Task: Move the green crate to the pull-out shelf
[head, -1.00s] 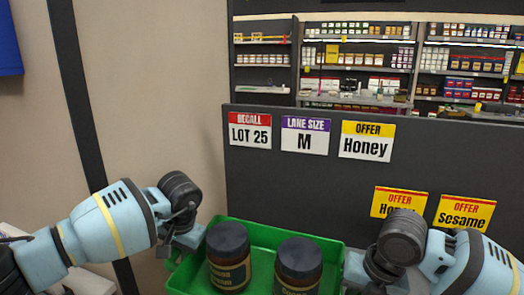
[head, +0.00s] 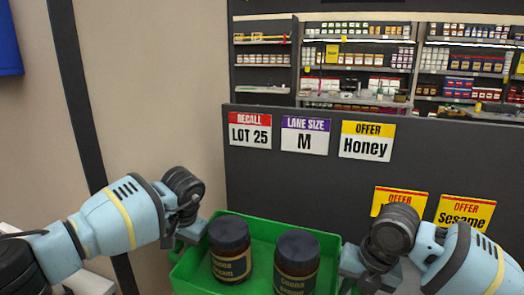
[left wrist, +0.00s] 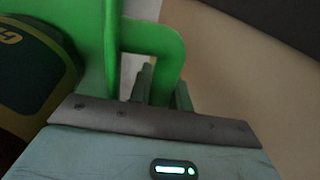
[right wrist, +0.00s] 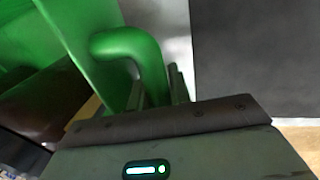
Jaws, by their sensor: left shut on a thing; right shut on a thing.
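The green crate (head: 262,228) is at the bottom middle of the head view, between my two grippers. It holds two dark-lidded jars, a left jar (head: 230,250) and a right jar (head: 296,265). My left gripper (head: 184,240) is shut on the crate's left handle, which shows as a green loop in the left wrist view (left wrist: 160,45). My right gripper (head: 350,268) is shut on the right handle, a green loop in the right wrist view (right wrist: 135,45). The crate's near side is cut off by the picture's lower edge. I cannot make out the pull-out shelf.
A dark grey panel (head: 300,190) with several price and label signs stands just behind the crate. A beige wall (head: 150,100) is on the left. Stocked shelves (head: 370,60) stand farther back, beyond the panel.

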